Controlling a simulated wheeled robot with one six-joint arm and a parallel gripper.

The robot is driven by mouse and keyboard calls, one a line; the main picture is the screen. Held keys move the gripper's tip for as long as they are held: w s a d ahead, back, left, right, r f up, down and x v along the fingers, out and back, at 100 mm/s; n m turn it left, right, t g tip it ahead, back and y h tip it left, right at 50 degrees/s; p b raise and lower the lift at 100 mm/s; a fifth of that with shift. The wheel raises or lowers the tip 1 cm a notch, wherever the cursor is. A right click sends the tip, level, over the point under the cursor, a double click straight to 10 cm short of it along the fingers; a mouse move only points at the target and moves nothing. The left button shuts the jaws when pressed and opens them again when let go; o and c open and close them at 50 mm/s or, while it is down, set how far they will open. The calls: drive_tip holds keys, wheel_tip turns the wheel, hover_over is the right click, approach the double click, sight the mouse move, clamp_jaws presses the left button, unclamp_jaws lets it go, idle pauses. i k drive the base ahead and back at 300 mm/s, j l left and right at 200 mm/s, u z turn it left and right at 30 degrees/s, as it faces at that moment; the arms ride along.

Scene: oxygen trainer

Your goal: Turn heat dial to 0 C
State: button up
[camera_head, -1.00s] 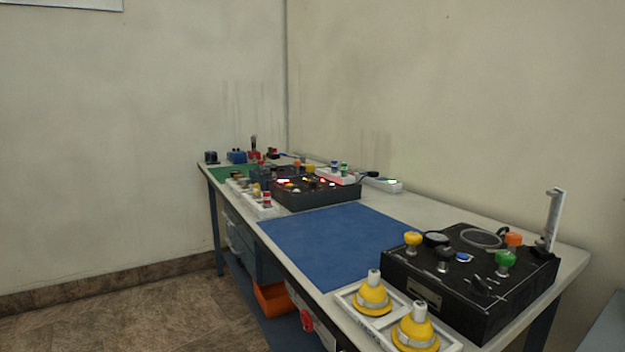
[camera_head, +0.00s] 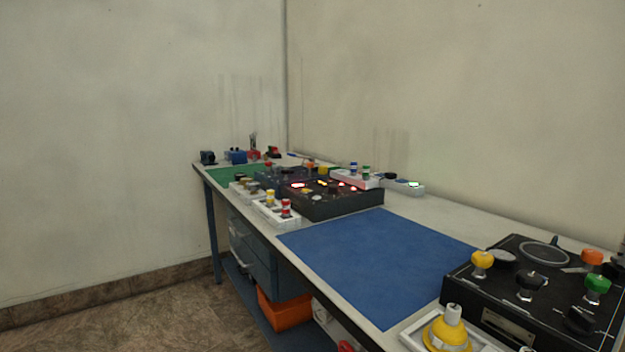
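No dial marked as the heat dial can be read at this distance. A black control box (camera_head: 510,318) with yellow, black, orange and green knobs stands at the lower right, partly cut off by the picture edge. A second dark box (camera_head: 335,206) with lit red and yellow displays and small knobs sits further back on the bench. Its labels are too small to read. My gripper is not in the picture.
The long bench (camera_head: 425,220) runs along the right wall. A blue mat (camera_head: 375,258) lies bare between the boxes, and a green mat (camera_head: 228,175) lies at the far end. A yellow cone-shaped piece (camera_head: 447,333) stands at the front edge. Floor (camera_head: 150,315) at left is clear.

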sight(333, 189)
drive_tip(key=i+j, duration=1)
drive_tip(key=i+l, duration=0.3)
drive_tip(key=i+l+z, duration=0.1)
drive_tip(key=i+l, duration=0.2)
drive_tip(key=i, duration=0.2)
